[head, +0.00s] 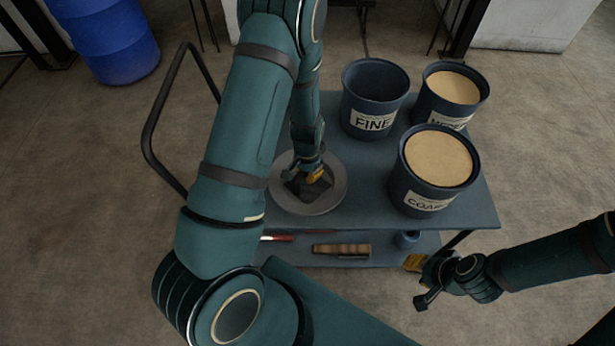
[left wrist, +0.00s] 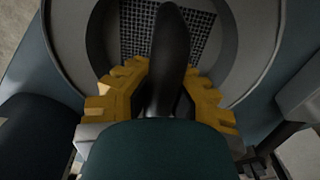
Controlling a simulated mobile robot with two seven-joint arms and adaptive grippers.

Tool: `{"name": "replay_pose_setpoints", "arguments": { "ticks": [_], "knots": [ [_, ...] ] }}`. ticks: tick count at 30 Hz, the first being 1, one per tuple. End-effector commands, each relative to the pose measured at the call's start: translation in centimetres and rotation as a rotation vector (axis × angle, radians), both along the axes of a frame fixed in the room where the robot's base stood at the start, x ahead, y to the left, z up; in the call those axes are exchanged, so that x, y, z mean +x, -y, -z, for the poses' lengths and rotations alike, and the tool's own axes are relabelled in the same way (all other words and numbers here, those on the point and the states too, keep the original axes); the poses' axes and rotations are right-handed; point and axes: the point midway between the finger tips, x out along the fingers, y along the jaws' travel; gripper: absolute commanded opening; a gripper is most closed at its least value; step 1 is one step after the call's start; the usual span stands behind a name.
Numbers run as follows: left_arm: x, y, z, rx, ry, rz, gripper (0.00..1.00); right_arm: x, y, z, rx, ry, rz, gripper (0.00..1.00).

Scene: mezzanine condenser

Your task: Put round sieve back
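The round sieve (head: 338,195) is a grey ring with a dark mesh, on the left part of the blue-grey cart top. It also shows in the left wrist view (left wrist: 233,45), where its square mesh is visible. My left gripper (head: 314,175) is over the middle of the sieve. In the left wrist view its yellow fingers (left wrist: 168,85) close in on both sides of a dark upright bar, which looks like the sieve's handle. The lower contact is hidden by my wrist. My right gripper (head: 417,281) is empty beside the cart's front right, its fingers apart.
Buckets marked FINE (head: 373,120) and COARSE (head: 428,200) stand on the cart top (head: 375,215), with a third bucket (head: 463,113) behind. A brush-like wooden item (head: 341,250) and a red-handled tool (head: 277,238) lie on the lower shelf. A blue drum (head: 110,45) stands back left.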

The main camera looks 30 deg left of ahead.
Motion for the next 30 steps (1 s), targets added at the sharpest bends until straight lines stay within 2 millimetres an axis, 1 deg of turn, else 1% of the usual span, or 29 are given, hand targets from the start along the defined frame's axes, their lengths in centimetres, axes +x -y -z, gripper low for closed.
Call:
{"name": "replay_pose_setpoints", "arguments": {
  "ticks": [1, 3, 9, 13, 14, 15, 16, 17, 26, 29, 30],
  "knots": [
    [-0.1, 0.0, 0.9, -0.001, -0.002, 0.000, 0.00, 0.1, 0.0, 0.4, 0.000, 0.001, 0.000, 0.34],
    [0.0, 0.0, 1.3, -0.001, -0.001, 0.000, 0.00, 0.1, 0.0, 0.5, 0.000, 0.002, 0.001, 0.34],
    [0.0, 0.0, 1.2, 0.000, 0.000, 0.000, 0.00, 0.1, 0.0, 0.4, 0.000, 0.002, 0.001, 0.34],
    [0.0, 0.0, 1.5, 0.000, 0.000, 0.000, 0.00, 0.1, 0.0, 0.6, 0.000, 0.003, 0.001, 0.34],
    [0.0, 0.0, 1.6, -0.001, 0.000, 0.000, 0.03, 0.1, 0.0, 0.7, 0.000, 0.003, 0.001, 0.34],
    [0.0, 0.0, 1.5, -0.001, 0.000, 0.000, 0.17, 0.1, 0.0, 0.6, 0.000, 0.003, 0.001, 0.34],
    [0.0, 0.0, 1.5, -0.001, 0.000, 0.000, 0.28, 0.1, 0.0, 0.6, 0.000, 0.003, 0.001, 0.34],
    [0.0, 0.0, 1.5, -0.001, 0.000, 0.000, 0.34, 0.1, 0.0, 0.6, 0.000, 0.003, 0.001, 0.34],
    [0.0, 0.0, 1.4, 0.000, 0.000, -0.001, 0.34, 0.1, 0.0, 0.5, 0.000, 0.003, 0.001, 0.34],
    [0.0, 0.0, 0.9, 0.000, 0.000, -0.001, 0.34, 0.1, 0.0, 0.2, 0.000, 0.002, 0.001, 0.34],
    [0.0, 0.0, 0.4, 0.000, 0.001, -0.001, 0.34, 0.0, 0.0, 0.1, 0.000, 0.001, 0.000, 0.34]
  ]
}}
